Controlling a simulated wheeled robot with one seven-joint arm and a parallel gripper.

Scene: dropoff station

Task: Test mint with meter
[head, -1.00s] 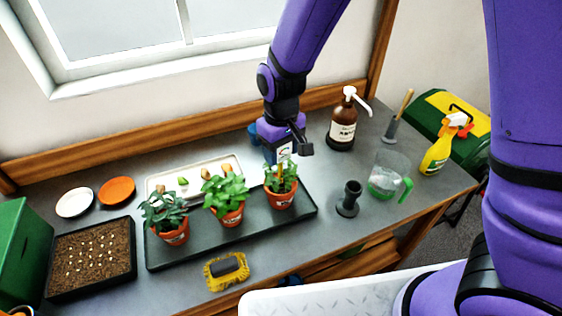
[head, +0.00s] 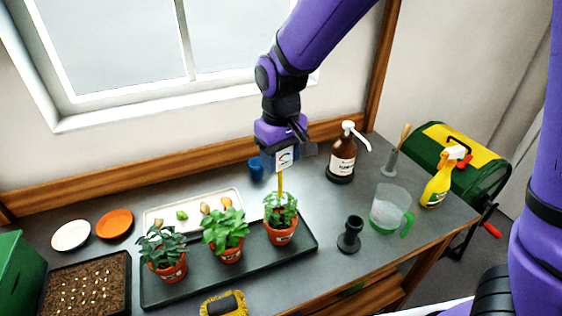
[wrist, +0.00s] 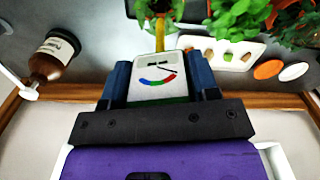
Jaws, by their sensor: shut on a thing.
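My gripper (head: 283,150) is shut on the meter (head: 284,161), a white box with a coloured dial and a yellow probe. The wrist view shows the dial (wrist: 157,80) between the two blue fingers. The probe points down at the right potted plant (head: 280,208); its tip is at or among the leaves, and I cannot tell whether it touches soil. A middle plant (head: 224,230) with broad bright leaves and a left, darker plant (head: 158,246) stand in the same row in terracotta pots. The pot labels are too small to read, so I cannot tell which is mint.
The pots stand on a dark tray (head: 305,246). To the right are a brown pump bottle (head: 342,160), a black stand (head: 350,235), a clear jug (head: 390,207) and a yellow spray bottle (head: 437,185).

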